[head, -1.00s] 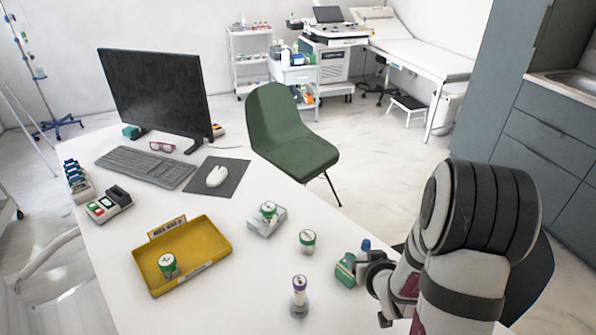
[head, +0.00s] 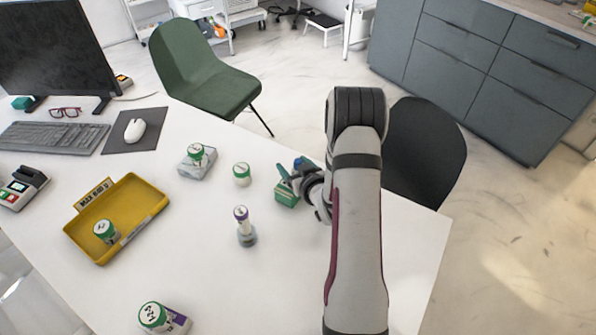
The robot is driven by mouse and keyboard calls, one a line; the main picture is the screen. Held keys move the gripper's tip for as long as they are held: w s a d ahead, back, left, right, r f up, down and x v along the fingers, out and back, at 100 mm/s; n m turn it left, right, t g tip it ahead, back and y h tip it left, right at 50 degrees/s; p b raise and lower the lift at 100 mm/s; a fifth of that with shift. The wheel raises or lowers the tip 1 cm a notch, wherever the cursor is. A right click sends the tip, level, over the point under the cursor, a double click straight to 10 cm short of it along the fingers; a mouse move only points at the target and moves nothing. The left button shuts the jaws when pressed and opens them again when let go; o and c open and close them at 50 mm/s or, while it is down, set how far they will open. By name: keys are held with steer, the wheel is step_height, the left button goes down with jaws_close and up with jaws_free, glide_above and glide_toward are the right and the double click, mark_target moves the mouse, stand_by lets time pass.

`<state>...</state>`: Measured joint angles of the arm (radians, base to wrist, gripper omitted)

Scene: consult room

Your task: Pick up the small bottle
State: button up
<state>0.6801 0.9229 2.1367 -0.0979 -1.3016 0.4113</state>
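A small vial with a purple cap (head: 241,214) stands upright on a grey round base (head: 247,239) in the middle of the table. A white jar with a green lid (head: 241,175) stands behind it. Similar green-lidded jars stand on a small grey block (head: 196,169), in the yellow tray (head: 120,250) and at the front edge of the view (head: 153,316). Which one is meant by the small bottle I cannot tell. My gripper (head: 296,180) is low at the table's right side, beside a green box (head: 286,196) and a blue-topped item (head: 304,163). Its fingers are partly hidden.
A monitor (head: 50,55), keyboard (head: 55,137), mouse (head: 134,130) and glasses (head: 66,113) are at the back left. A green chair (head: 200,75) is behind the table and a black chair (head: 425,150) at the right. The front middle of the table is clear.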

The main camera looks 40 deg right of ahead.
jaws_close()
steer(key=s+d+r, duration=0.6)
steer(key=s+r, duration=0.3)
steer(key=r, duration=0.2)
steer(key=w+a+f+n+y, duration=0.1)
steer(key=w+a+f, duration=0.1)
steer(key=w+a, duration=0.1)
steer(key=w+a+f+n+y, duration=0.2)
steer(key=a, duration=0.1)
steer(key=w+a+f+n+y, duration=0.1)
steer(key=w+a+f+y, duration=0.1)
steer(key=w+a, duration=0.1)
steer(key=shift+w+a+f+n, duration=0.2)
steer(key=shift+w+a+n, duration=0.1)
steer(key=shift+a, duration=0.15)
steer(key=shift+w+a+f, duration=0.1)
steer(key=shift+w+f, duration=0.05)
steer(key=shift+f, duration=0.95)
steer(key=shift+w+f, duration=0.1)
steer(key=shift+f, duration=0.95)
